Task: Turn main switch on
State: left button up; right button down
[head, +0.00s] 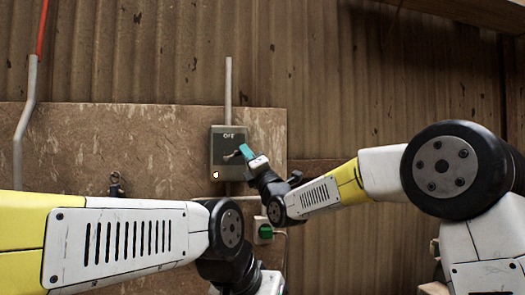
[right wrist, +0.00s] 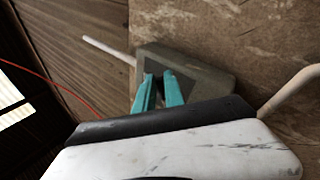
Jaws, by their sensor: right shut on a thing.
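The main switch is a grey-green box (head: 217,165) on the wooden board, with a label at its top that seems to read OFF. Its dark lever (head: 231,156) sticks out of the front. My right gripper (head: 245,152), with teal fingers, is at the front of the box, shut on the lever. In the right wrist view the box (right wrist: 205,68) lies just beyond the teal fingers (right wrist: 158,88), with a dark part between them. My left arm crosses the lower left of the head view, and its fingers are out of frame.
A grey conduit (head: 228,82) rises from the box. A bent pipe with a red cable (head: 26,115) stands at the left. A small dark fitting (head: 116,186) is on the board (head: 70,150).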

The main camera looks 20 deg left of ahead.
notch_tip(320, 180, down, 3)
jog(key=m+t+h, duration=0.1)
jog(key=m, duration=0.2)
jog(key=m+t+h, duration=0.2)
jog(key=m, duration=0.1)
jog(key=m+t+h, duration=0.1)
jog(key=m+t, duration=0.1)
jog(key=m, duration=0.1)
jog(key=shift+h, duration=0.3)
jog(key=shift+m, duration=0.4)
jog(key=c, duration=1.4)
grip_release()
jog(key=shift+c, duration=0.2)
jog(key=v, duration=0.7)
jog(key=shift+s+f, duration=0.25)
jog(key=shift+s, duration=0.05)
jog(key=shift+d, duration=0.15)
